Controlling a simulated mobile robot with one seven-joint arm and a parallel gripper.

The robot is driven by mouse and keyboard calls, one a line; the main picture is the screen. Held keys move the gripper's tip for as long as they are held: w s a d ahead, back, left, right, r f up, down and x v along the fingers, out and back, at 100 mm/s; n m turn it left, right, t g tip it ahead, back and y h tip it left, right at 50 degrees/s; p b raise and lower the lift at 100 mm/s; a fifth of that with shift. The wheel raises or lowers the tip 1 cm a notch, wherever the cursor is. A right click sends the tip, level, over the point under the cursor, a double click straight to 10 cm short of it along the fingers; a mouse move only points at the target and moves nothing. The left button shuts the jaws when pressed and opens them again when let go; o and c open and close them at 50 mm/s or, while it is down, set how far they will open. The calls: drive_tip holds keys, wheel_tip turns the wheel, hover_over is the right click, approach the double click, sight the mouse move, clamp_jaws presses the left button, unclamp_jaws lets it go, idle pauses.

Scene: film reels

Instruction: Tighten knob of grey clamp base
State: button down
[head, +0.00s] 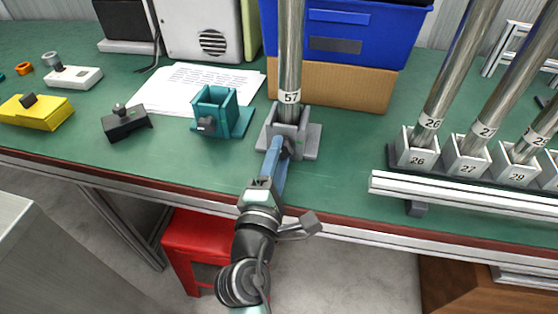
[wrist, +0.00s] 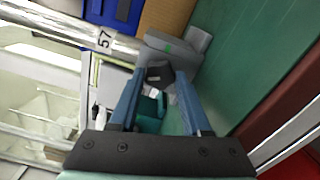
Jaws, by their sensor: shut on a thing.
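The grey clamp base (head: 308,139) stands on the green bench, with a steel pole marked 57 (head: 290,60) upright in its socket. The base (wrist: 185,47) and pole (wrist: 70,33) also show in the wrist view, turned sideways. A dark knob (wrist: 158,76) is on the base's front side. My gripper (head: 286,150) reaches over the bench's front edge to this side. In the wrist view my blue fingers (wrist: 160,85) are shut on the knob, one on each side. In the head view the fingers partly hide the knob.
A teal clamp base (head: 214,112) with an empty socket stands left of the grey one, on white papers' edge. A black clamp (head: 126,123) and yellow block (head: 36,112) lie further left. At right, a rack (head: 460,195) holds numbered poles. A blue bin (head: 345,45) on cardboard is behind.

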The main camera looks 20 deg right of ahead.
drive_tip(key=m+b, duration=0.2)
drive_tip(key=m, duration=0.3)
drive_tip(key=shift+f+m+b, duration=0.15)
drive_tip(key=shift+m+b, duration=0.15)
drive_tip(key=shift+b, duration=0.1)
drive_tip(key=m+b, duration=0.3)
drive_tip(key=m, duration=0.3)
drive_tip(key=shift+b, duration=0.35)
drive_tip(key=m+b, duration=0.3)
drive_tip(key=m, duration=0.2)
drive_tip(key=shift+m, duration=0.4)
drive_tip(key=m+b, duration=0.3)
drive_tip(key=m, duration=0.2)
drive_tip(key=shift+m+b, duration=0.3)
drive_tip(key=shift+m, duration=0.1)
drive_tip(key=shift+c, duration=1.8)
unclamp_jaws()
drive_tip(key=shift+s+r, duration=0.1)
drive_tip(key=shift+r, duration=0.1)
